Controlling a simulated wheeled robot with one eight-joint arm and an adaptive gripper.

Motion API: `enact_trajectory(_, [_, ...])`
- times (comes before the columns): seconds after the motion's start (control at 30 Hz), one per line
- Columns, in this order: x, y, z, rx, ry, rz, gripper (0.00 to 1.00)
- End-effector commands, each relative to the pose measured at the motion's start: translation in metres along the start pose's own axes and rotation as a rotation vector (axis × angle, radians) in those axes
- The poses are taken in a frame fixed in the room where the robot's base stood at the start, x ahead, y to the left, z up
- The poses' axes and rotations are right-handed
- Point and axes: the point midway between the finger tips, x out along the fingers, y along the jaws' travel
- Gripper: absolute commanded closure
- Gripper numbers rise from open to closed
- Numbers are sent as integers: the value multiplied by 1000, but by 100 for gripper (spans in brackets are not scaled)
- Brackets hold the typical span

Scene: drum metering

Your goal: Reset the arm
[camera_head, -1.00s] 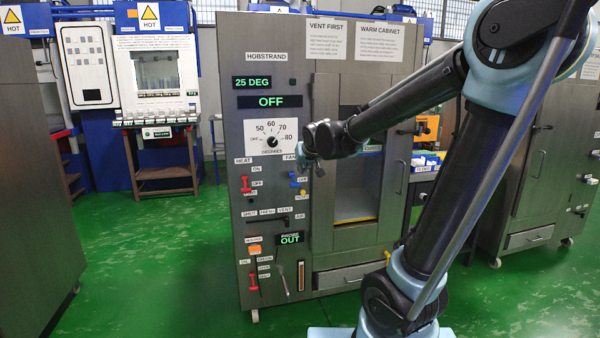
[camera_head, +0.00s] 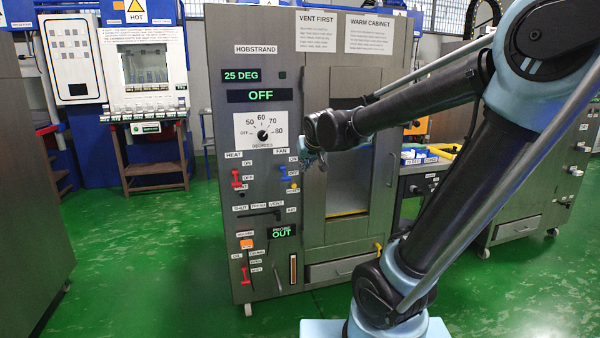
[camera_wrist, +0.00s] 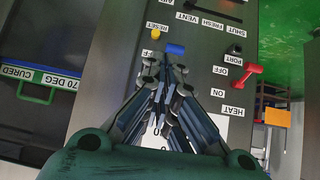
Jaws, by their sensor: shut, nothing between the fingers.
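My arm reaches from the right toward the front of the cabinet labelled HOBSTRAND (camera_head: 256,49). My gripper (camera_head: 308,162) hangs beside the FAN switch, in front of the edge between control panel and door. In the wrist view my gripper (camera_wrist: 164,75) has its fingers together and empty. Its tips lie just short of the blue FAN switch (camera_wrist: 175,48) in the picture; I cannot tell whether they touch it. The yellow RESET button (camera_wrist: 155,34) is beside that switch. The red HEAT switch (camera_wrist: 240,76) is farther right.
The cabinet door (camera_head: 345,175) has a window and a vertical handle (camera_head: 390,170). The displays read 25 DEG, OFF and PROBE OUT. A white-fronted machine (camera_head: 148,80) stands at the back left. Green floor (camera_head: 140,250) is open at front left.

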Motion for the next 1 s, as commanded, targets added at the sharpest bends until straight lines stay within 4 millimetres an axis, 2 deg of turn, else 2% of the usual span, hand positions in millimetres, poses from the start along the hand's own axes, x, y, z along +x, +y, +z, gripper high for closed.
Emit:
enact_trajectory(0.1, [-16,37,48,27,-87,49,100])
enact_trajectory(0.3, [-47,84,137,77,-250,107,100])
enact_trajectory(0.5, [-78,108,228,132,-411,134,100])
enact_trajectory(0.7, [-103,112,306,185,-551,130,100])
enact_trajectory(0.8, [-110,110,332,203,-596,122,100])
enact_trajectory(0.9, [-115,107,346,212,-623,116,100])
enact_trajectory(1.0, [-117,106,348,214,-633,112,100])
